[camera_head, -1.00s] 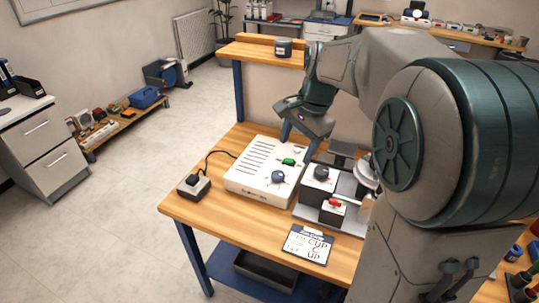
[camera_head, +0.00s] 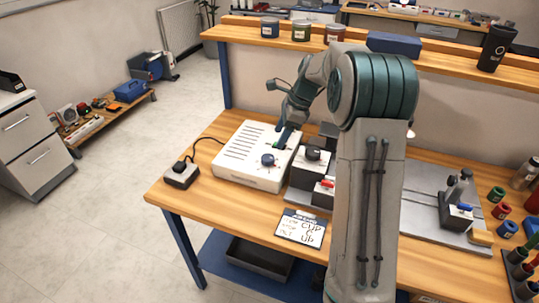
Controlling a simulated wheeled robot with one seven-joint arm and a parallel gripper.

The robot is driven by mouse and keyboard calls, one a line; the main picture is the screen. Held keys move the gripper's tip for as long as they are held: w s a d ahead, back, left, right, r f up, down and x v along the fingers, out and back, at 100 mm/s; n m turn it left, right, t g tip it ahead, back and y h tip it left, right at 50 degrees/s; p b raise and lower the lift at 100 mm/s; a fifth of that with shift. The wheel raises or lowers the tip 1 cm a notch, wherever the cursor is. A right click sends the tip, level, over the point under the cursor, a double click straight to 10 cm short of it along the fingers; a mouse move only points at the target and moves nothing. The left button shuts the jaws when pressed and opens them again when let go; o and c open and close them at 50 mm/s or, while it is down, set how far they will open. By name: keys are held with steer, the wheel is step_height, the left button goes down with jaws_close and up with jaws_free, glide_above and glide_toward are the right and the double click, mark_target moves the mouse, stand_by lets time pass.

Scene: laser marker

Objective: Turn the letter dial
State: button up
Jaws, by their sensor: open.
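A white control box (camera_head: 236,153) with slots on top stands on the wooden bench. A blue-grey round dial (camera_head: 268,160) sits near its front right corner. A black round knob (camera_head: 313,153) sits on a grey block just right of the box. I cannot read letters on either, so which one is the letter dial is unclear. My gripper (camera_head: 284,139) is open and points down at the right rear part of the white box, behind the blue-grey dial. Its fingertips are small in view, and I cannot tell whether they touch anything. My arm hides part of the bench behind it.
A red handle (camera_head: 327,184) sits on the front block. A card reading "CUP C UP" (camera_head: 301,228) lies at the front edge. A raised shelf (camera_head: 245,32) with jars runs behind. Bare bench lies front left.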

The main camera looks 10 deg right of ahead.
mark_target(268, 157)
steer(key=x, duration=0.9)
steer(key=shift+f, duration=0.15)
steer(key=c, duration=1)
